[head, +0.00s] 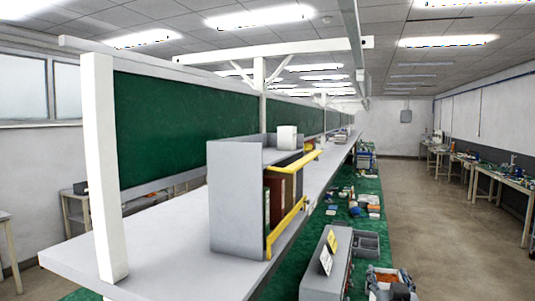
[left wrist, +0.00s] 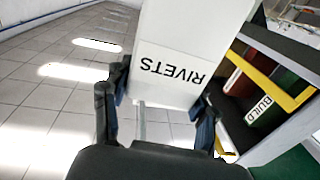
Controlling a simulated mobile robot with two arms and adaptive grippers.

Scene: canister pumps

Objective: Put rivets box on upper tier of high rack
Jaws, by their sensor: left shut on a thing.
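The rivets box is white with a RIVETS label (left wrist: 172,68), upside down in the left wrist view. My left gripper (left wrist: 163,98) is shut on it, one dark finger on each side. The grey high rack (head: 236,200) with yellow rails stands on the long bench in the head view. My right gripper is not in view.
A green binder (head: 267,212) and a brown one (head: 283,195) stand in the rack's lower part. The bench surface (head: 160,245) left of the rack is clear. Small parts and grey bins (head: 366,245) lie on the green surface to its right. A white post (head: 103,165) rises at the left.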

